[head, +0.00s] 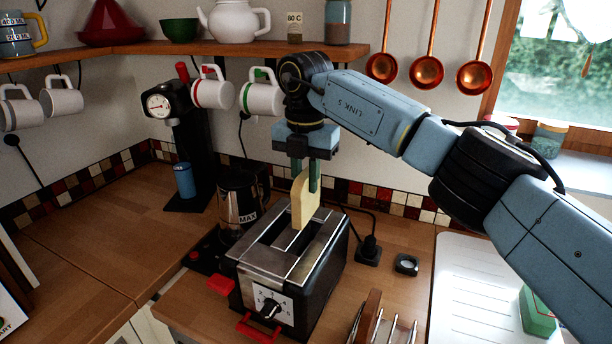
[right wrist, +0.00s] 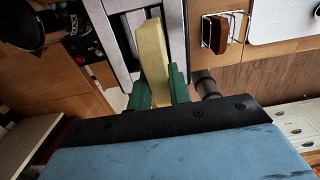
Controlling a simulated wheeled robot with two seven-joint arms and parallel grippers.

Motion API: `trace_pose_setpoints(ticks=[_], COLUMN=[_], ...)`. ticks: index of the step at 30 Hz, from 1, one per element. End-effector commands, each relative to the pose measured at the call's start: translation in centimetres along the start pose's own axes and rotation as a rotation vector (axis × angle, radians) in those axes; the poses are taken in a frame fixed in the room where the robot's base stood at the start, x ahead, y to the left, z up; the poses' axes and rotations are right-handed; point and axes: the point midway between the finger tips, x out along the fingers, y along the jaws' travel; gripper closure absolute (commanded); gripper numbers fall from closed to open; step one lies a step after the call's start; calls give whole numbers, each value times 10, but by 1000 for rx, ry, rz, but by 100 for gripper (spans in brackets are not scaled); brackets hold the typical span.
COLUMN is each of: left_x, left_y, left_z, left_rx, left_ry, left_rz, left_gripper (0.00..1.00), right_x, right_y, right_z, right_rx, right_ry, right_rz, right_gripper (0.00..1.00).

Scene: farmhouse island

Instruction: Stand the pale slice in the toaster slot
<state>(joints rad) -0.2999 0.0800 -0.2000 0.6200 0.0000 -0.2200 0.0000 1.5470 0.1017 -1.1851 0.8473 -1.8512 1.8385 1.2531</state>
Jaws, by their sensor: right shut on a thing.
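The pale slice (head: 302,211) is upright, held over the toaster (head: 258,263) in the head view. My right gripper (head: 306,177) points down and is shut on the slice's upper part with its green fingers. The slice's lower end is at the height of the toaster's top, by the slots; I cannot tell whether it has entered one. In the right wrist view the slice (right wrist: 152,58) stands out between the fingers (right wrist: 158,88), over the toaster's metal top (right wrist: 174,28). My left gripper is not in view.
A steel jug (head: 238,205) stands just behind the toaster, left of it. A rack (head: 388,330) with a brown slice (head: 368,314) is at front right. A plug and socket (head: 368,252) lie right of the toaster. The left counter is mostly clear.

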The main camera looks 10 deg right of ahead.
Motion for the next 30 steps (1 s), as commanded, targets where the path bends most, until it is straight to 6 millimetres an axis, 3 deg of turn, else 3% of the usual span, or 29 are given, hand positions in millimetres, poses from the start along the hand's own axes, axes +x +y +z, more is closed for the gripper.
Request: trace_pose_setpoints(ticks=[21,30], left_x=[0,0], left_y=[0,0], left_z=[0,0], left_rx=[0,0], left_ry=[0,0], left_rz=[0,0], left_gripper=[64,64], right_x=[82,98], right_y=[0,0], right_z=[0,0], right_rx=[1,1], right_ry=[3,1], right_rz=[-1,-1], right_gripper=[100,100])
